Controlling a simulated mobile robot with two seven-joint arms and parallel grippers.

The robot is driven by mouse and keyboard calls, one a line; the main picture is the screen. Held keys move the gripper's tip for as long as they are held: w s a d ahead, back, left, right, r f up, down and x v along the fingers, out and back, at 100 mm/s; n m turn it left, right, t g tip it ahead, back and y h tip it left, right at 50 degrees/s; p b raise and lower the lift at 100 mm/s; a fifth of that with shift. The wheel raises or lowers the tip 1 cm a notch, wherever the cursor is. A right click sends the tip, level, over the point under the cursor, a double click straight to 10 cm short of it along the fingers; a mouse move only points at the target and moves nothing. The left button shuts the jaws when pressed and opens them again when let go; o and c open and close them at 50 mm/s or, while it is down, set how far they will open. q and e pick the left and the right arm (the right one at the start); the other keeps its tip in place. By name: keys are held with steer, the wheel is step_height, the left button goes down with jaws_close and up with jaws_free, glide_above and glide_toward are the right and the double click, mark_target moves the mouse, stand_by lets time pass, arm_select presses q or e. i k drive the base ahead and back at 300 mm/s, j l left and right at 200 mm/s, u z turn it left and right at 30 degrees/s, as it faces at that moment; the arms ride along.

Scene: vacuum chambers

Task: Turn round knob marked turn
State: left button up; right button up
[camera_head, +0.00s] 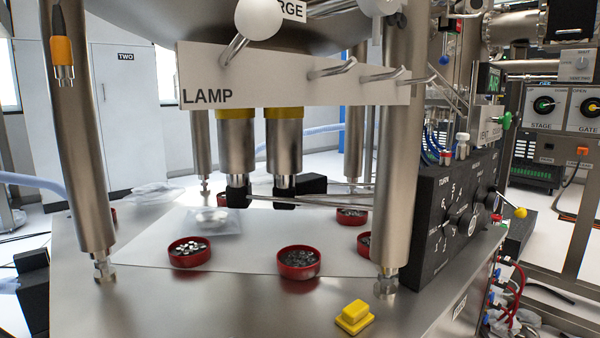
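A black control box (426,240) stands at the right end of the steel table. Neither of my grippers shows in the head view, and nothing is seen touching the knob.
A steel post (402,150) stands just left of the box. A yellow-tipped lever (520,212) sticks out to its right. Red bowls of metal bits (299,275) and a yellow block (354,318) are on the table (220,315). A LAMP plate (290,82) hangs above.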

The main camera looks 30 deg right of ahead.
mark_target(466, 223)
steer(key=z, duration=1.9)
